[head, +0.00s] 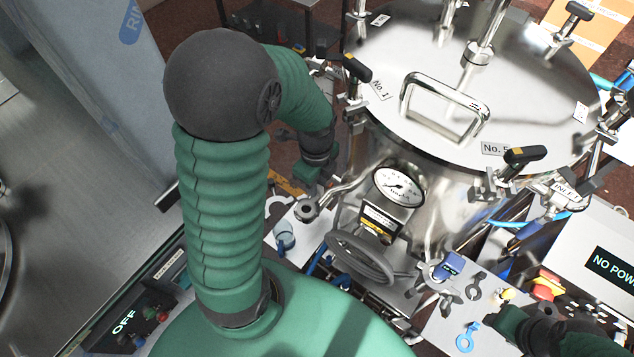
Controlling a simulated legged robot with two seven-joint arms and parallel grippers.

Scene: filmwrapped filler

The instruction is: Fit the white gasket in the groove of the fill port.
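A steel pipe end with a round open mouth (307,209), which looks like the fill port, sticks out at the left of the steel tank (455,185). Its groove is too small to make out. My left gripper (304,184) is just above and behind this pipe end, pointing down; its fingers are small and partly hidden. A pale ring-like shape (276,204) lies left of the pipe end; I cannot tell whether it is the white gasket. My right gripper (506,322) is at the lower right, over the pale work surface, its fingers unclear.
A gauge (398,187) and a grey handwheel (360,258) sit on the tank front. A small clear cup (284,236), a blue-capped item (449,266) and a blue clamp-shaped piece (467,337) are nearby. A control box (600,255) stands at right.

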